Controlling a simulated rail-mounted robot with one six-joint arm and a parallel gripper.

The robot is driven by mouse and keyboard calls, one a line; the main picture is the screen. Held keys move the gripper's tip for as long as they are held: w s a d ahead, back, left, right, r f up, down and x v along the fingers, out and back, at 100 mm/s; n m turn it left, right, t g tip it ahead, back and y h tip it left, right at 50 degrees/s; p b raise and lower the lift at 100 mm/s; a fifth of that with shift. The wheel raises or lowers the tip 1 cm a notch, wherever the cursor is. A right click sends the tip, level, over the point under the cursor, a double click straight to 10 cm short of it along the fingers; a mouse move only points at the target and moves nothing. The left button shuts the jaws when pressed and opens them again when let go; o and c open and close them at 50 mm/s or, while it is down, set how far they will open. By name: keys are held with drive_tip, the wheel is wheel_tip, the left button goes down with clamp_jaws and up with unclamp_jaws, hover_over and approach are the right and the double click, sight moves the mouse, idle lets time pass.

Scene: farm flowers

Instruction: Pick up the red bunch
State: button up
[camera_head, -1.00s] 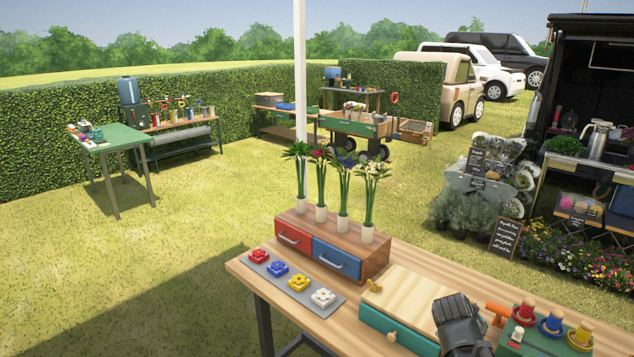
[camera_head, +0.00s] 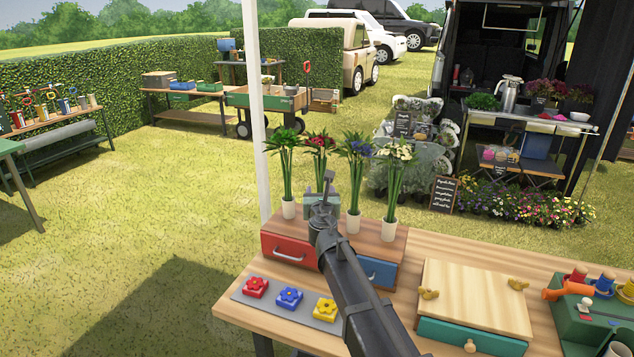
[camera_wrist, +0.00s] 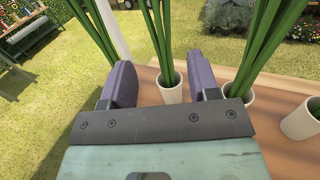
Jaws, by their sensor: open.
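The red bunch (camera_head: 319,146) stands upright second from the left in a row of bunches on the drawer box. Its lower stems and pot are hidden behind my gripper (camera_head: 321,190) in the head view. In the wrist view my open jaws (camera_wrist: 165,80) face a white pot with green stems (camera_wrist: 168,88), second from the left, matching the red bunch's place. The stems show between the two fingers with nothing gripped; I cannot tell how deep they are. Flower heads are out of the wrist view.
A green-leaved bunch (camera_head: 287,150) stands close on the left; the blue bunch (camera_head: 355,152) and white bunch (camera_head: 394,155) stand on the right. The box has a red drawer (camera_head: 288,249) and a blue drawer (camera_head: 378,272). A wooden-lidded box (camera_head: 475,295) is at right.

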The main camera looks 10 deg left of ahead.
sight(320, 182)
drive_tip(key=w, duration=0.6)
drive_tip(key=w+a, duration=0.1)
drive_tip(key=w, duration=0.2)
drive_tip(key=shift+w, duration=0.25)
drive_tip(key=shift+s, duration=0.1)
clamp_jaws()
